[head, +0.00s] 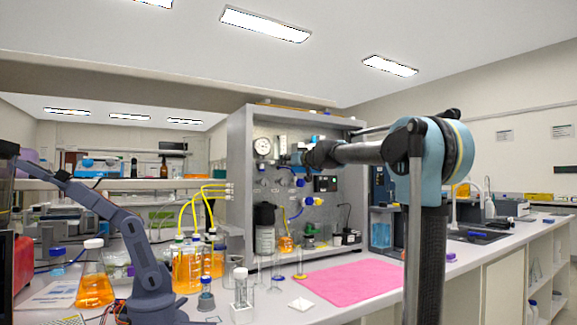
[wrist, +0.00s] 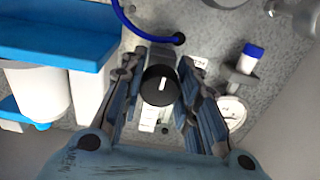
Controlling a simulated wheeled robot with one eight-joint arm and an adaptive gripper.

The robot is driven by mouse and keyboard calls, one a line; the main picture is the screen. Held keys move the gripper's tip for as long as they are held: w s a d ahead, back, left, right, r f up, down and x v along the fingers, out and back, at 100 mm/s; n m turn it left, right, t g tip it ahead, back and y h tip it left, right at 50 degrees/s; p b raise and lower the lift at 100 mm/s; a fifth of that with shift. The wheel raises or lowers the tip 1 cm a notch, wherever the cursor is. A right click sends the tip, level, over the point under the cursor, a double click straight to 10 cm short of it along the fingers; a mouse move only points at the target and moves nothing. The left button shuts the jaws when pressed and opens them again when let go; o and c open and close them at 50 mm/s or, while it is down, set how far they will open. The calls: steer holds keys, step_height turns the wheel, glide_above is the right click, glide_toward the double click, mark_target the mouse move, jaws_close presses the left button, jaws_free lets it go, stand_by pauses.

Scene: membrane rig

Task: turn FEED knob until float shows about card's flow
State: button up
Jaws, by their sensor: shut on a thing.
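In the wrist view a round black knob (wrist: 160,86) with a white pointer line sits on the grey speckled panel. The line stands near upright in the picture. My gripper (wrist: 160,76) has one finger on each side of the knob and is shut on it. A pale narrow strip (wrist: 149,117) shows just below the knob; I cannot make out a scale or a float on it. In the head view my gripper (head: 300,156) is at the upper part of the rig panel, and it hides the knob. I cannot read a FEED label or identify the card.
In the wrist view a blue-capped tube (wrist: 247,62) and a round gauge (wrist: 232,112) are right of my fingers, and a blue block (wrist: 60,32) is at the left. In the head view orange-filled bottles (head: 188,265) and a pink mat (head: 350,282) are on the bench.

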steer(key=m, duration=1)
steer(key=shift+d+m, duration=0.1)
steer(key=shift+m, duration=0.2)
steer(key=m, duration=1)
steer(key=shift+f, duration=0.1)
steer(key=shift+m, duration=0.4)
steer(key=o, duration=1.1)
steer(key=shift+c, duration=0.2)
